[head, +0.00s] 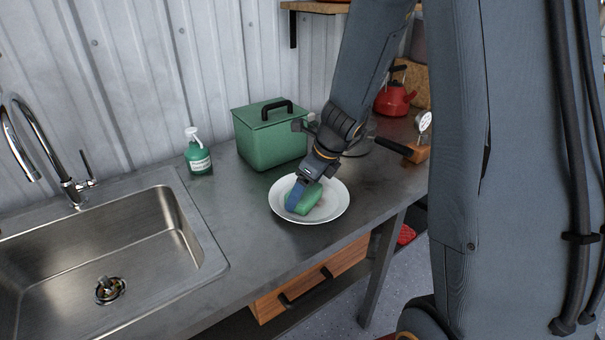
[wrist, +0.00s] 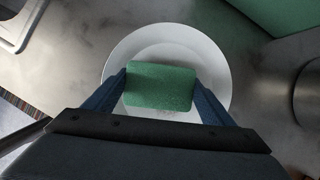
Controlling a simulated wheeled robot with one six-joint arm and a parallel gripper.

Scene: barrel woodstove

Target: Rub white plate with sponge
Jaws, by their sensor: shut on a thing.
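The white plate (head: 335,200) lies flat on the grey metal counter, right of the sink. It also shows in the wrist view (wrist: 150,40), where its lower part is hidden by my gripper. A green sponge (head: 310,200) is over the plate, and it fills the space between my fingers in the wrist view (wrist: 160,86). My gripper (head: 302,197) points down over the plate, its blue fingers (wrist: 160,92) shut on the sponge's two sides. I cannot tell for sure whether the sponge touches the plate.
A steel sink (head: 130,250) with a tap (head: 55,165) is at the left. A green soap bottle (head: 198,158) and a green lidded box (head: 268,142) stand behind the plate. A red kettle (head: 394,98) stands at the back right. The counter's front edge is close to the plate.

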